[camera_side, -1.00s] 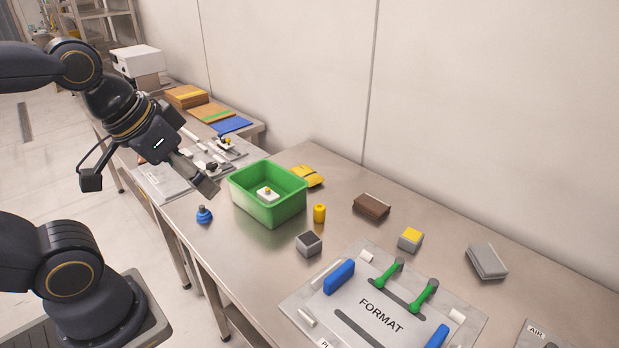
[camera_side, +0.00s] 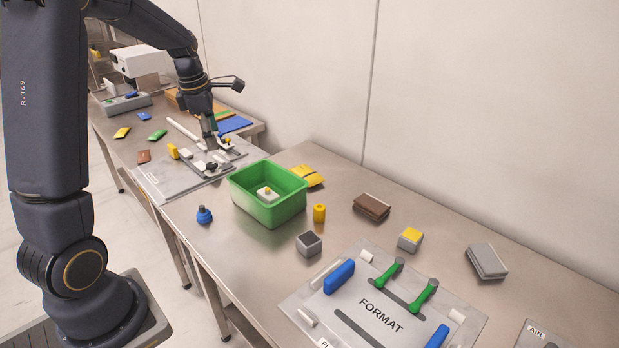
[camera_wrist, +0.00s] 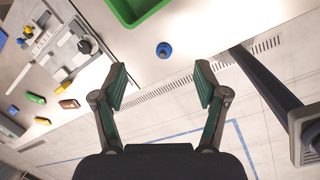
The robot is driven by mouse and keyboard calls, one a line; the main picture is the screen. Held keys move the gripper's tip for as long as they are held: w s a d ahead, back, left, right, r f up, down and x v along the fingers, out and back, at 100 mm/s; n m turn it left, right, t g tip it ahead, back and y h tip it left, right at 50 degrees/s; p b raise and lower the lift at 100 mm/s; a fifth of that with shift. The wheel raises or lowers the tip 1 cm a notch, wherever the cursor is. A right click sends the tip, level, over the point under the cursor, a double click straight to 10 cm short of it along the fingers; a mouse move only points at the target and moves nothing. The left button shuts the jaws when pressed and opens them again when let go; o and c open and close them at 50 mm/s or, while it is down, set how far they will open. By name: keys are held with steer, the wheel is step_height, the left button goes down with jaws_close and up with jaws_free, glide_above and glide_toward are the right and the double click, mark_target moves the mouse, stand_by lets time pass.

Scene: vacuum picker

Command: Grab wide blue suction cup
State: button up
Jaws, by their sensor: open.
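The blue suction cup (camera_side: 204,215) stands upright on the metal table near its front edge, left of the green bin (camera_side: 242,196). It has a wide blue base and a narrower dark top. In the wrist view the blue cup (camera_wrist: 164,50) lies ahead of the fingertips, roughly centred between them and apart from them. My gripper (camera_side: 211,146) points down near the fixture plate at the back, well away from the cup. In the wrist view my gripper (camera_wrist: 162,86) is open with nothing between its fingers.
The fixture plate (camera_side: 160,185) lies behind the cup. Table around the cup is clear; its front edge is close.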

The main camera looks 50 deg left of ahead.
steer(key=n+g, duration=0.2)
glide_above(202, 206)
step_height(202, 206, down, 9)
steer(key=shift+h, duration=0.3)
step_height(202, 206, down, 10)
steer(key=shift+a+r, duration=0.1)
steer(key=shift+s+f, duration=0.1)
steer(key=shift+f, duration=2.95)
steer(key=c, duration=0.9)
